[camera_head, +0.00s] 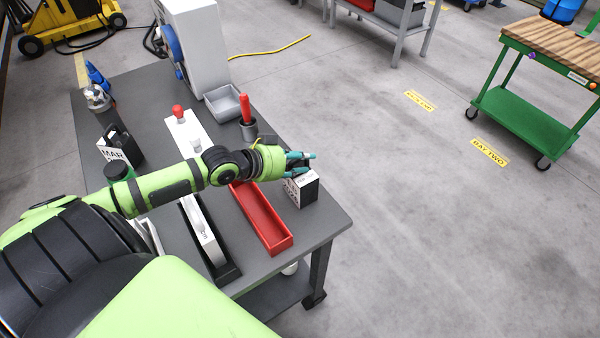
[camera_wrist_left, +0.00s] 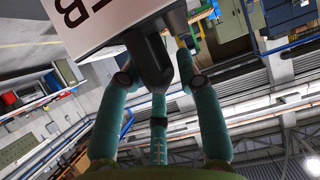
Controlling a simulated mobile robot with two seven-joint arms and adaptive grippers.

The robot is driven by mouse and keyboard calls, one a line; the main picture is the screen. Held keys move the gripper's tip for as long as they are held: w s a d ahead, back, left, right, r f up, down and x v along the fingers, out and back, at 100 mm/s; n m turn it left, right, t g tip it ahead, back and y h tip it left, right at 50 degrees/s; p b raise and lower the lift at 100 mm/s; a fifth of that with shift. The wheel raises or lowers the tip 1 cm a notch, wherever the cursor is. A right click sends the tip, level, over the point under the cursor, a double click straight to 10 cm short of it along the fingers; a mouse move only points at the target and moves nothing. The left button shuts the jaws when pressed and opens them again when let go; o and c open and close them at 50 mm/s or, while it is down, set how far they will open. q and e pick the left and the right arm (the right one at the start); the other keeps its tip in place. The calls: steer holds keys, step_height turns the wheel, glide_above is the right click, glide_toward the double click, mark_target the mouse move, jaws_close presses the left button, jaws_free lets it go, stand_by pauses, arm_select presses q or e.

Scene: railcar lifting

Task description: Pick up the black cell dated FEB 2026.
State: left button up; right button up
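A black cell with a white label (camera_head: 302,187) stands at the table's right edge. In the head view its label is too small to read surely. In the left wrist view a large "EB" shows on the white label (camera_wrist_left: 105,18), and a black handle (camera_wrist_left: 150,62) sticks out towards the fingers. My left gripper (camera_head: 301,163) is at the cell's top, its teal fingers spread around the handle (camera_wrist_left: 160,85). Whether they press on it is unclear. Another black cell labelled MAR (camera_head: 118,147) stands at the table's left. My right gripper is out of view.
The grey table (camera_head: 150,85) holds a red tray (camera_head: 262,222), a black tray with a white-labelled item (camera_head: 205,235), a grey bin (camera_head: 226,104), a red-handled tool in a cup (camera_head: 246,115) and a white machine (camera_head: 200,50). A green cart (camera_head: 525,118) stands at right.

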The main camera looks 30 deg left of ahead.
arm_select(q)
jaws_close()
steer(key=shift+w+r, duration=0.15)
steer(key=shift+r, duration=0.1)
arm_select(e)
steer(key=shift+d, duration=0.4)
